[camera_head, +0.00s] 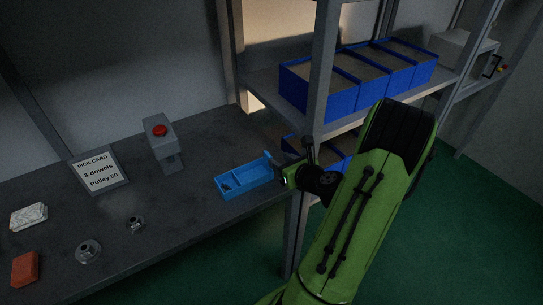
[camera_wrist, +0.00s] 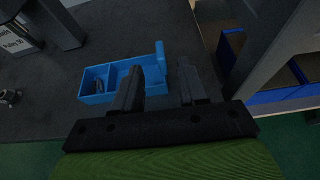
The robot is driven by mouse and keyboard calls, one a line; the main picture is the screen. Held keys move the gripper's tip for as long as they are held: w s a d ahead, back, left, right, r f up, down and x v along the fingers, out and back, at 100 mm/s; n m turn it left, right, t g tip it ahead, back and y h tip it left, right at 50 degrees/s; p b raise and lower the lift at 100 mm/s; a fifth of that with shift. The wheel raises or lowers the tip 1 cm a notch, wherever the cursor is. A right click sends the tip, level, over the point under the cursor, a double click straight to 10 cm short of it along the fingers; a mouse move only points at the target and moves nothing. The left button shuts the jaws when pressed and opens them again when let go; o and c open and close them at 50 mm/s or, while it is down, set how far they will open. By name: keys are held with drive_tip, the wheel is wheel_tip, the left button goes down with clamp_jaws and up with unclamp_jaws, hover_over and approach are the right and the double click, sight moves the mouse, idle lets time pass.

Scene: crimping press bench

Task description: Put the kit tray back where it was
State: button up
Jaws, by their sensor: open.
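The blue kit tray (camera_head: 247,184) sits on the dark bench near its right end. It has two compartments and an upright tab at its right end. In the wrist view the tray (camera_wrist: 100,99) has small grey parts in its left compartment. My gripper (camera_wrist: 160,72) is open and empty at the tray's right end. The tab lies between the lines of the two fingers, and the left finger overlaps part of the tray. I cannot tell whether the fingers touch it. In the head view my arm largely hides the fingers.
A press with a red button (camera_head: 160,131) stands left of the tray, beside a pick card (camera_head: 99,171). Metal pulleys (camera_head: 88,251), a red block (camera_head: 25,269) and a pale block (camera_head: 29,216) lie further left. Blue bins (camera_head: 332,93) fill the shelf; its post (camera_head: 321,80) stands close to my arm.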

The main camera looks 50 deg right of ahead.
drive_tip(key=w+a+r+n+g+y, duration=0.1)
drive_tip(key=a+r+n+g+y, duration=0.15)
drive_tip(key=a+n, duration=0.85)
drive_tip(key=a+r+n+g+y, duration=0.2)
drive_tip(key=a+n+g+y, duration=0.15)
drive_tip(key=a+n, duration=0.75)
drive_tip(key=s+a+r+n+h, duration=0.1)
drive_tip(key=s+a+r+n, duration=0.2)
drive_tip(key=s+n, duration=0.3)
drive_tip(key=s+a+r+n+g+h, duration=0.1)
drive_tip(key=s+a+r+n, duration=0.3)
drive_tip(key=s+n, duration=0.3)
drive_tip(key=a+n, duration=0.1)
drive_tip(key=n, duration=0.3)
drive_tip(key=shift+s+a+r, duration=0.2)
drive_tip(key=shift+r, duration=0.05)
